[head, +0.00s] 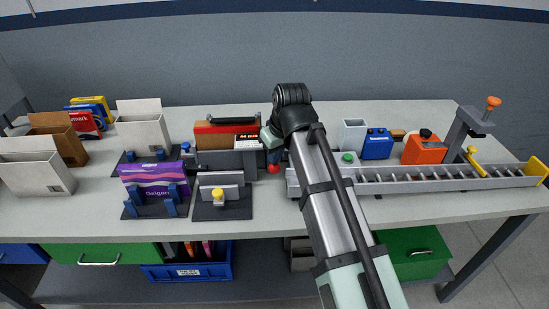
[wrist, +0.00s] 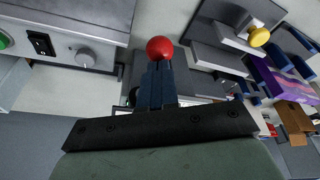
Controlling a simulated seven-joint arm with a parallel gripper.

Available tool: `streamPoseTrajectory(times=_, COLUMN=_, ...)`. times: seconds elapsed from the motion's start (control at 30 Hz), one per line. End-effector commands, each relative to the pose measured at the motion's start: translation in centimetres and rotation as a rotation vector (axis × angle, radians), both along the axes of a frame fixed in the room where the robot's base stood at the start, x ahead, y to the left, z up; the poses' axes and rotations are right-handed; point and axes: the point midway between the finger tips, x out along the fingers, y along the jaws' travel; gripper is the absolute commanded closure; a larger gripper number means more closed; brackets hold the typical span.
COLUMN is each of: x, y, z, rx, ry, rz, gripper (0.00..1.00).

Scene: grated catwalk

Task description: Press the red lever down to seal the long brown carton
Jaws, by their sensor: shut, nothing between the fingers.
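The red lever's round knob (head: 274,169) shows at the bench's middle, just under the tip of my gripper (head: 273,156). In the wrist view the red knob (wrist: 160,48) is right at the ends of my closed blue fingers (wrist: 157,83); I cannot tell whether they touch. The lever's shaft is hidden. My gripper is shut and empty. A grey unit (head: 240,160) with a red-brown block (head: 212,140) and dark bar stands just left of the knob. An open brown carton (head: 60,138) stands at the far left; I cannot tell whether the block is a carton too.
A purple carton (head: 152,180) in a blue-posted stand and a yellow-knobbed fixture (head: 217,197) sit left of my gripper. A long grey channel (head: 430,180) runs right, with blue (head: 377,145) and orange (head: 424,149) devices behind. White open cartons (head: 143,131) stand left.

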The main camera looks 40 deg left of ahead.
Motion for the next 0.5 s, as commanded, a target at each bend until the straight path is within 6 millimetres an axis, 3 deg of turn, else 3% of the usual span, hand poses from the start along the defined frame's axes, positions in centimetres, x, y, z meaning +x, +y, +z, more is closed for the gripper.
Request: streamPoseTrajectory(times=0.5, x=0.0, y=0.1, z=3.4, rx=0.001, ry=0.0, rz=0.0, gripper=1.0)
